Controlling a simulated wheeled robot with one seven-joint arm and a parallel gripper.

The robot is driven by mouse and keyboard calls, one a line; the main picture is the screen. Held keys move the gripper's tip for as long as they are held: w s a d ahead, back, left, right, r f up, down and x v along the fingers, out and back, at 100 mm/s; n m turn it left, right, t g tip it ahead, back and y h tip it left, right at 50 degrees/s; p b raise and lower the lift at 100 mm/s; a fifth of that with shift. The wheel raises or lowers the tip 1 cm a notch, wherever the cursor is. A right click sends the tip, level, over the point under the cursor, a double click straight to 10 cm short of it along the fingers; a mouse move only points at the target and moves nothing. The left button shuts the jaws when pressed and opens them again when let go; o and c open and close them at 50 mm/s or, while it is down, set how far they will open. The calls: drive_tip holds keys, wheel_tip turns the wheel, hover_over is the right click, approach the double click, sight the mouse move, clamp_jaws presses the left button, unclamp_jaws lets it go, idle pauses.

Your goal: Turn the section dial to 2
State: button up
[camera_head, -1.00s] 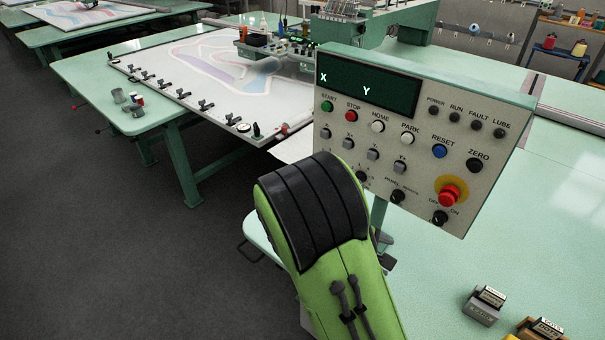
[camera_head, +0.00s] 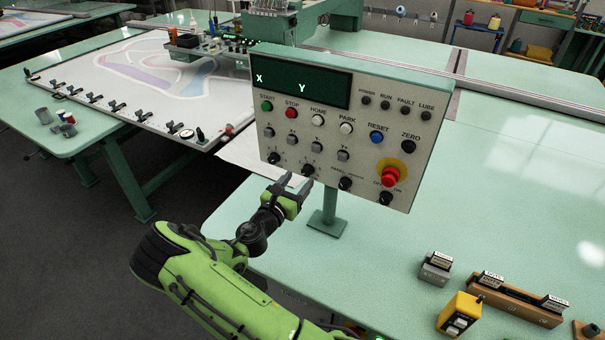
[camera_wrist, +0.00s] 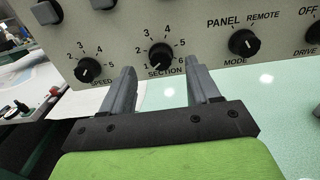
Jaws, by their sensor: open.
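The section dial (camera_wrist: 160,56) is a round black knob on the pale control panel, with numbers 1 to 6 around it. Its light mark seems to point lower left, near 1. In the head view the section dial (camera_head: 307,171) is the second knob in the bottom row. My gripper (camera_head: 295,182) is just in front of the panel's lower edge, close to this dial. In the wrist view my gripper (camera_wrist: 159,76) is open and empty, its two grey fingers to either side of and slightly below the dial. I cannot tell whether they touch it.
The speed dial (camera_wrist: 87,70) is left of the section dial and the mode dial (camera_wrist: 243,42) is right. A red emergency button (camera_head: 390,177) sits at the panel's lower right. A post (camera_head: 328,207) holds the panel above the green table (camera_head: 400,235). A yellow box (camera_head: 460,318) stands front right.

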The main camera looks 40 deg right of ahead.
sight(306, 174)
drive_tip(key=x, duration=0.4)
drive_tip(key=shift+d, duration=0.1)
drive_tip(key=c, duration=1)
drive_tip(key=m+b, duration=0.2)
drive_tip(key=m, duration=0.3)
drive_tip(key=shift+f+m, duration=0.15)
drive_tip(key=shift+m, duration=0.15)
drive_tip(key=shift+s+m+b, duration=0.1)
drive_tip(key=shift+m+b, duration=1.45)
drive_tip(key=shift+m, duration=0.55)
